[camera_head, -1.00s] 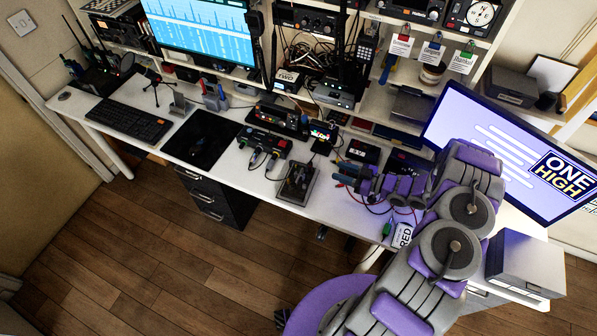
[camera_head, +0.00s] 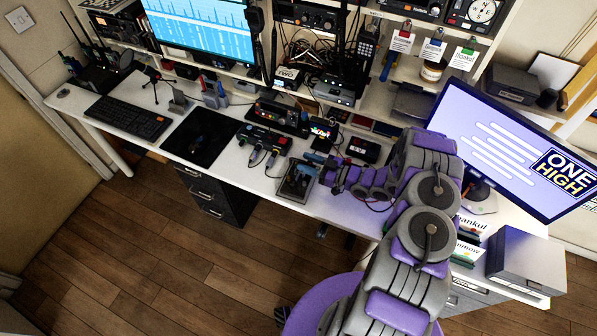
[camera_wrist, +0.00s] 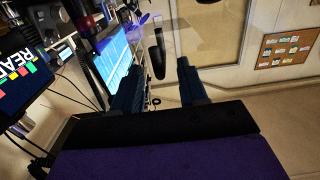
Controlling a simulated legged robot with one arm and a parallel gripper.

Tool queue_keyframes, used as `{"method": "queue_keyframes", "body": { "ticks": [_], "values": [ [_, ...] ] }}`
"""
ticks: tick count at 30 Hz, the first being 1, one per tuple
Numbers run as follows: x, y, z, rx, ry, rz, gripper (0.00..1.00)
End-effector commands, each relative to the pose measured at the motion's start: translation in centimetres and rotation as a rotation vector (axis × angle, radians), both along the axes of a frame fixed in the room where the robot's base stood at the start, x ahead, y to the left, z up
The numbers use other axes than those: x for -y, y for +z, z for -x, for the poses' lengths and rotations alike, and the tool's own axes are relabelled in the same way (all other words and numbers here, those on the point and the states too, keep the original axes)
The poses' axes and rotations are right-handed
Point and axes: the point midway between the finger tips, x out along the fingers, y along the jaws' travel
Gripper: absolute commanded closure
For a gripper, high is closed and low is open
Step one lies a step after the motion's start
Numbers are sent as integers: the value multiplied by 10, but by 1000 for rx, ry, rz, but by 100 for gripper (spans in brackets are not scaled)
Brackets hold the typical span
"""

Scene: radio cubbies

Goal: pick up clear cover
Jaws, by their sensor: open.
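The clear cover (camera_head: 298,178) appears as a see-through box over a small dark device near the desk's front edge in the head view. In the wrist view, faint transparent panes of it (camera_wrist: 213,32) show beyond the fingers. My gripper (camera_head: 326,173) is just right of the cover at about desk height. In the wrist view my gripper (camera_wrist: 157,68) has its two dark fingers apart, with a dark rounded piece visible in the gap farther off. Nothing is held. Whether a finger touches the cover cannot be told.
Behind the cover stand a cabled device (camera_head: 264,139) and a small box with a lit screen (camera_head: 323,130). A black mat (camera_head: 202,137) and keyboard (camera_head: 128,117) lie to the left. A large monitor (camera_head: 505,150) stands right of my arm. The wooden floor (camera_head: 150,250) in front is clear.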

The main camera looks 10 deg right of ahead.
Motion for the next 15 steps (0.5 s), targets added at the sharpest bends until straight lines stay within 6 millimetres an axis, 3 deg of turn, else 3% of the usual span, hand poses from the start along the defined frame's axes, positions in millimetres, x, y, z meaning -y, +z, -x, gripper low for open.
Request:
{"method": "queue_keyframes", "body": {
  "ticks": [15],
  "values": [
    [-43, -3, -29, 0, 2, 1, 57]
  ]
}}
